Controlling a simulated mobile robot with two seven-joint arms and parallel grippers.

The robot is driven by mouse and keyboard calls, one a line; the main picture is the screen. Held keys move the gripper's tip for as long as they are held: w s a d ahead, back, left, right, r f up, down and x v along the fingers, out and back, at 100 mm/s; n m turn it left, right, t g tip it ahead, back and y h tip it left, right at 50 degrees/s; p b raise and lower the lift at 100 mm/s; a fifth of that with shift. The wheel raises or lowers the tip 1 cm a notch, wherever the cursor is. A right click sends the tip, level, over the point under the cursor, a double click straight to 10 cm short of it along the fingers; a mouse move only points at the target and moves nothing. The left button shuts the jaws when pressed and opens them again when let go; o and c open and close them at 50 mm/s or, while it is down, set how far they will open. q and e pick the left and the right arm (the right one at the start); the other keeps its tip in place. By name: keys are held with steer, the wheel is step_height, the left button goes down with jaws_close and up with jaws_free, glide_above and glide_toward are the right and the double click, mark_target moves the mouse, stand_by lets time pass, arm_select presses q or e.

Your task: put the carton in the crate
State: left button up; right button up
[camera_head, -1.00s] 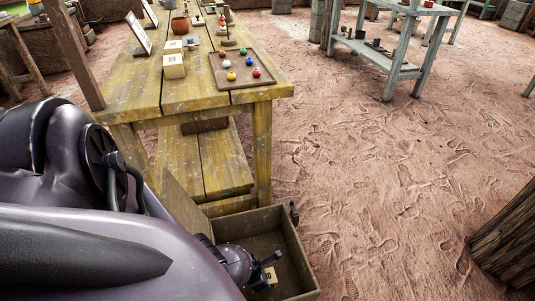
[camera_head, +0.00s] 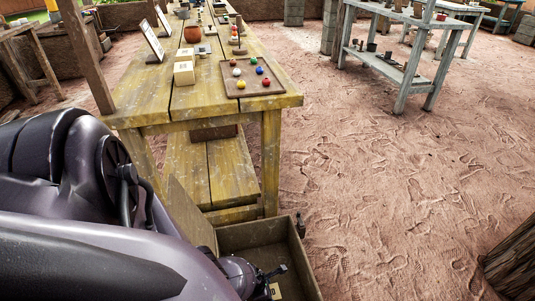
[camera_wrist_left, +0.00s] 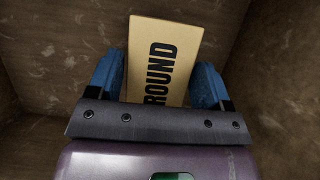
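The carton is a small tan box with dark lettering reading "ROUND" in the left wrist view (camera_wrist_left: 162,55); part of it shows in the head view (camera_head: 275,291). The crate is an open brown wooden box (camera_head: 250,234) on the ground, and its inner walls fill the left wrist view (camera_wrist_left: 270,60). My left gripper (camera_head: 278,272) is down inside the crate. Whether the carton touches the crate floor is hidden. My right gripper is not in view.
A yellow wooden table (camera_head: 150,112) stands behind the crate, its lower shelf (camera_head: 230,170) close to the crate. On it are a tray (camera_head: 270,92) with coloured balls and stacked small boxes (camera_head: 184,74). A post (camera_head: 84,58) stands at left. Sandy ground at right is open.

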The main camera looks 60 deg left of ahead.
arm_select(q)
steer(key=o, duration=0.3)
steer(key=shift+r, duration=0.1)
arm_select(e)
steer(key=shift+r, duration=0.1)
